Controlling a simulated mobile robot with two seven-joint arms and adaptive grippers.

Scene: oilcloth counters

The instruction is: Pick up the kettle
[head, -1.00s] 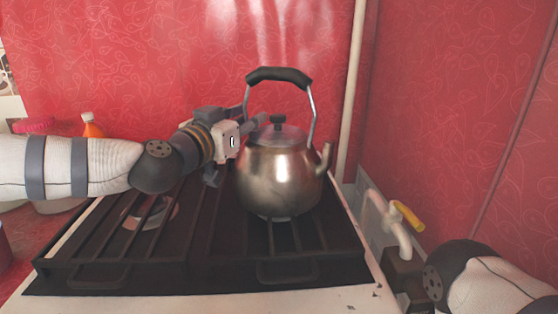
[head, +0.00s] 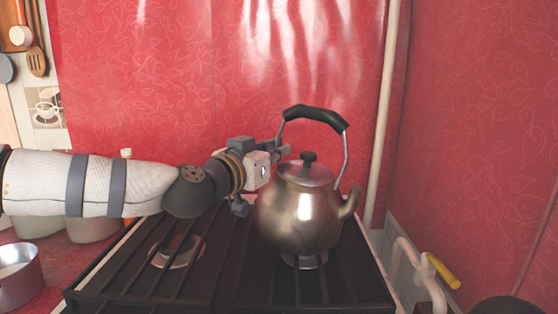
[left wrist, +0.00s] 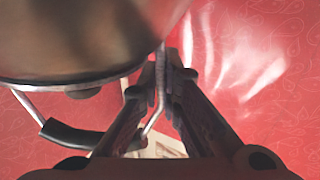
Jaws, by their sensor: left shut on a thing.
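The steel kettle (head: 300,218) has a dark lid knob and a black-gripped handle (head: 316,116). Its spout points right and it leans slightly. A burner shows just below its base, and it appears a little above the stove grate. My left gripper (head: 281,153) reaches in from the left and is shut on the thin metal side bar of the handle. In the left wrist view, the fingers (left wrist: 162,92) close around that bar beside the kettle body (left wrist: 75,38). The far fingertip is partly hidden in the head view. My right gripper is not in view.
The black stove grate (head: 235,283) lies below, with a bare burner (head: 176,251) at left. A pot (head: 18,277) stands at the far left. A yellow-handled tap (head: 442,270) and a pale vertical pipe (head: 383,110) are at right. Red walls stand behind and at right.

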